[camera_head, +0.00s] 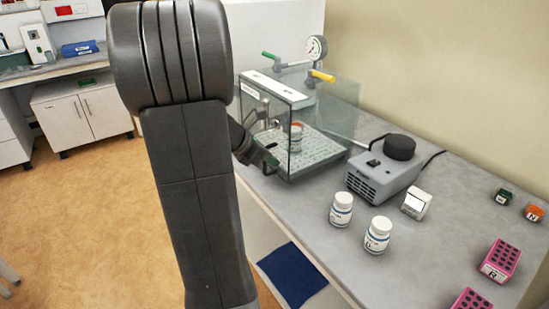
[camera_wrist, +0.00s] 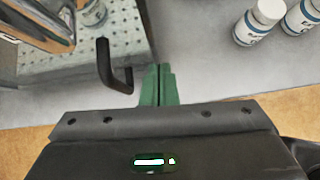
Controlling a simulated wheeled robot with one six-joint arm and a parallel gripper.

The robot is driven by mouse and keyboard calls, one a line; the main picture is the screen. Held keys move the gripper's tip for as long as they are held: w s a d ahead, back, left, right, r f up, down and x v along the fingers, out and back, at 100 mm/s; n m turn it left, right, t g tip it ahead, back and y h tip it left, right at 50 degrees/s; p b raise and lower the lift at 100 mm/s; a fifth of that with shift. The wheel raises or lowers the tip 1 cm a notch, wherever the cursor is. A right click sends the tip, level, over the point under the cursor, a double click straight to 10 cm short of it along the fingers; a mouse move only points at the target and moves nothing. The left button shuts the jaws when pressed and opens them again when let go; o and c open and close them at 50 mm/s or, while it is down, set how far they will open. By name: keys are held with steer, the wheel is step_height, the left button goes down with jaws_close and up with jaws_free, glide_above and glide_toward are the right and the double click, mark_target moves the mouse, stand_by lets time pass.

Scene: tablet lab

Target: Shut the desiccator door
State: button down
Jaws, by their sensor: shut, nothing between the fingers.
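The desiccator (camera_head: 322,153) is a clear glass box on the bench, with a perforated shelf inside. A black bent door handle (camera_wrist: 108,68) shows in the wrist view, just left of my fingertips. My gripper (camera_head: 270,162) is at the desiccator's near lower left, partly hidden behind my arm. In the wrist view its green fingers (camera_wrist: 158,85) are together with nothing between them. They appear close beside the handle; contact cannot be told.
A grey pump (camera_head: 382,180) stands right of the desiccator. Two white bottles (camera_head: 342,209) (camera_head: 377,235) and a small white box (camera_head: 416,204) stand nearer. Pink racks (camera_head: 497,261) lie at the right. The gauge (camera_head: 316,47) and valves rise behind. Bare floor lies left of the bench.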

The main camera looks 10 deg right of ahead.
steer(key=v, duration=1)
steer(key=shift+s+a, duration=0.4)
steer(key=shift+a, duration=0.15)
steer(key=shift+d+f, duration=0.1)
steer(key=x, duration=0.4)
steer(key=w+d+r+x, duration=0.1)
steer(key=x, duration=0.3)
steer(key=r+x, duration=0.1)
steer(key=x, duration=0.3)
steer(key=shift+w+d+f+b, duration=0.25)
steer(key=shift+d+b, duration=0.1)
steer(key=shift+d, duration=0.2)
steer(key=shift+s+r, duration=0.1)
steer(key=shift+s, duration=0.05)
